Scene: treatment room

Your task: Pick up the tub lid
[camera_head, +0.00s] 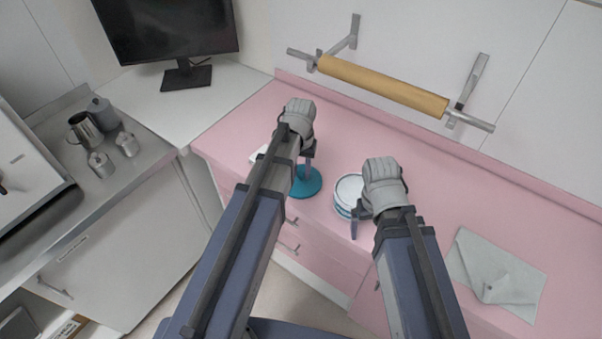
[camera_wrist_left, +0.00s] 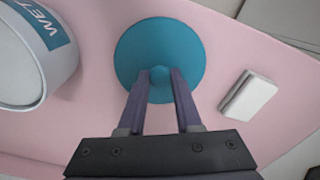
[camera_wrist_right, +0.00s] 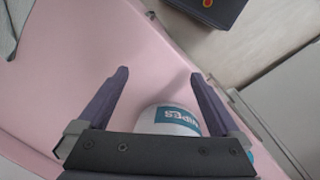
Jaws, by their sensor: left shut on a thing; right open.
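The tub lid is a round teal disc with a small knob. In the head view the tub lid (camera_head: 309,184) shows below my left gripper (camera_head: 308,172). In the left wrist view the tub lid (camera_wrist_left: 160,45) lies beyond the fingertips, and my left gripper (camera_wrist_left: 160,76) is shut on its knob. Whether the lid touches the pink counter is hard to tell. The white tub with a teal label (camera_head: 347,192) stands to the right of the lid; it also shows in the right wrist view (camera_wrist_right: 170,118). My right gripper (camera_wrist_right: 158,74) is open and empty beside the tub.
A small white block (camera_wrist_left: 248,96) lies on the pink counter (camera_head: 420,190) near the lid. A grey cloth (camera_head: 495,272) lies at the right. A paper roll (camera_head: 383,86) hangs on the wall behind. A monitor (camera_head: 165,28) stands at the back left.

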